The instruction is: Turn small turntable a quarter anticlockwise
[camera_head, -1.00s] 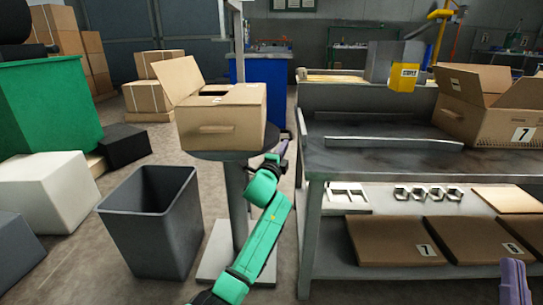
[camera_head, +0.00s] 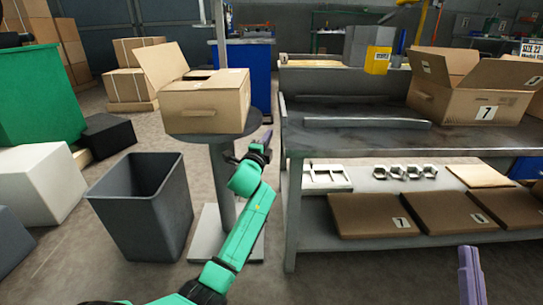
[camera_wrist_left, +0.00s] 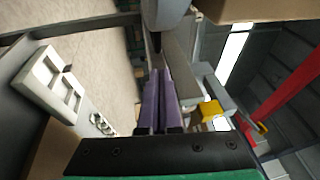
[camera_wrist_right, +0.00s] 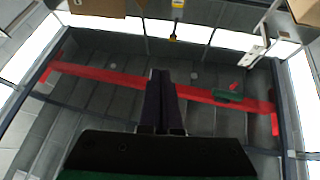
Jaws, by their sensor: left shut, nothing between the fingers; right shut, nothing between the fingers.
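The small turntable (camera_head: 183,139) is a dark round disc on a grey post with a pale square foot. An open cardboard box (camera_head: 203,108) stands on it, one flap raised at the left. My left gripper (camera_head: 264,143) is just right of the disc's edge, slightly below the box. In the head view I cannot tell whether it touches the disc. In the left wrist view its purple fingers (camera_wrist_left: 160,95) are shut and empty. My right gripper (camera_head: 468,258) is low at the right, before the workbench; its fingers (camera_wrist_right: 158,98) are shut and empty in the right wrist view.
A grey bin (camera_head: 143,207) stands left of the post. The metal workbench (camera_head: 335,142) is close to the right of my left gripper, with another open box (camera_head: 470,100) on top. Its lower shelf holds flat cardboard (camera_head: 373,215), hexagonal parts (camera_head: 405,172) and a white tray (camera_head: 325,178).

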